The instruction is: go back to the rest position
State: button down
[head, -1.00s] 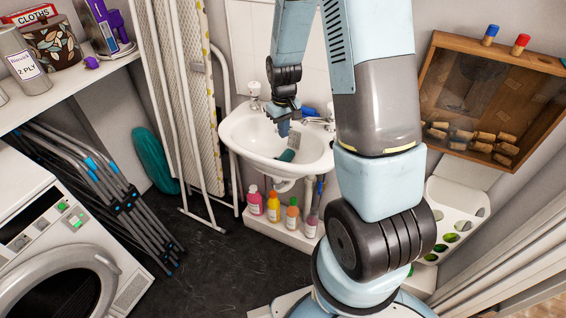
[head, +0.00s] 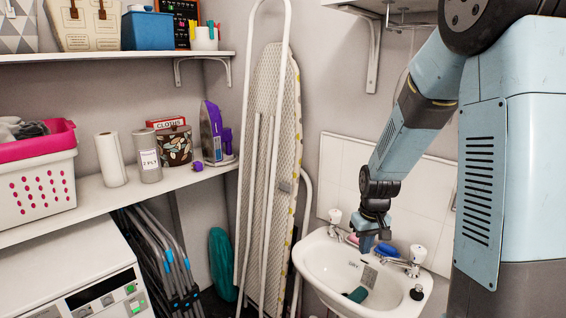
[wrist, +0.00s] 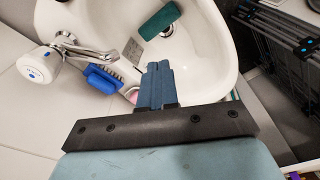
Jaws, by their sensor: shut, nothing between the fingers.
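My gripper (head: 367,243) hangs from my raised arm over the white sink (head: 312,262), pointing down. In the wrist view my gripper (wrist: 157,78) shows its two blue fingers pressed together with nothing between them. The sink (wrist: 205,75) lies below the fingers. A dark green block (wrist: 160,22) lies in the basin, apart from the fingers; it also shows in the head view (head: 356,294). A blue brush (wrist: 103,79) lies on the sink's back ledge beside a tap (wrist: 40,65).
An ironing board (head: 275,130) leans on the wall left of the sink. A shelf (head: 90,208) holds a basket (head: 38,180), a paper roll (head: 110,160) and an iron (head: 213,135). Folded racks (head: 165,255) stand below it, beside a white machine (head: 70,270).

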jog(key=s+r+m+t, duration=0.2)
jog(key=s+r+t, duration=0.2)
jog(key=s+r, duration=1.7)
notch_tip(320, 180, up, 3)
jog(key=shift+s+f+t, duration=0.1)
jog(key=shift+s+t, duration=0.2)
jog(key=shift+w, duration=0.1)
jog(key=n+g, duration=0.6)
jog(key=n, duration=0.9)
send_over(355, 296)
notch_tip(355, 296, down, 36)
jog(key=r, duration=0.1)
jog(key=shift+f, duration=3.2)
